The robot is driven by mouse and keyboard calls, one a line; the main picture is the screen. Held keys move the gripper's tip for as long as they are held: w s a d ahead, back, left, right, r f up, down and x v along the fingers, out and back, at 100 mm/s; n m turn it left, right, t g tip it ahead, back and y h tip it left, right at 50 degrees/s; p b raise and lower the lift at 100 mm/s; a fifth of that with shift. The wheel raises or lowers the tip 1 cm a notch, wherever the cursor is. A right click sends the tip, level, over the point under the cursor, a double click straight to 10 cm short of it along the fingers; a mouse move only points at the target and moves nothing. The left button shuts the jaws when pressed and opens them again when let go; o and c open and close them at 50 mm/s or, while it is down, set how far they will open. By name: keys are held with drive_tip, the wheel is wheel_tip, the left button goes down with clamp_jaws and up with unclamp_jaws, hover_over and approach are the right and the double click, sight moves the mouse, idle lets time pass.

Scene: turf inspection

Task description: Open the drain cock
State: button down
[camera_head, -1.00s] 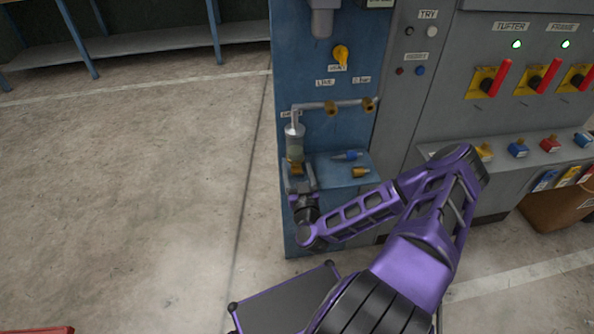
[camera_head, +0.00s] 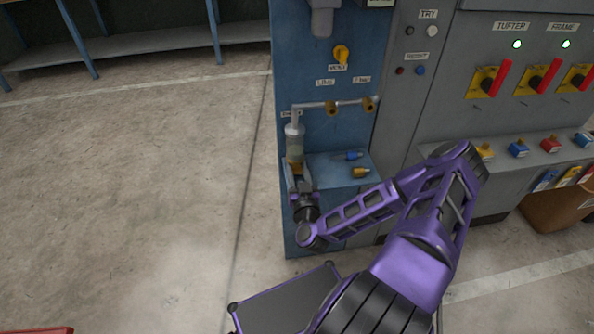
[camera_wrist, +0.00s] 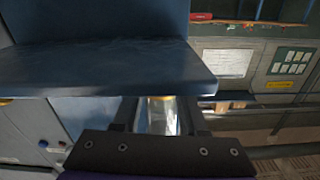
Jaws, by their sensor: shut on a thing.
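A filter unit with a clear bowl (camera_head: 295,147) hangs on the blue panel at its left edge, below a grey pipe. The brassy drain cock (camera_head: 294,166) is at the bottom of the bowl, partly hidden by my gripper (camera_head: 300,180). My gripper reaches up from below and is shut on the cock. In the wrist view my gripper (camera_wrist: 162,118) has its dark fingers on either side of a shiny metallic piece with a yellowish top. I cannot tell the cock's turn position from these views.
A blue shelf (camera_head: 334,172) juts from the panel right beside my gripper, with a blue-tipped fitting (camera_head: 354,155) and a brass fitting (camera_head: 361,172) on it. A yellow knob (camera_head: 341,53) sits above. The floor at left is clear.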

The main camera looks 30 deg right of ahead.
drive_tip(key=shift+m, duration=1.7)
drive_tip(key=shift+c, duration=2.2)
unclamp_jaws()
drive_tip(key=shift+s, duration=0.1)
drive_tip(key=v, duration=1.7)
drive_tip(key=shift+s+r, duration=0.1)
drive_tip(key=shift+s, duration=0.05)
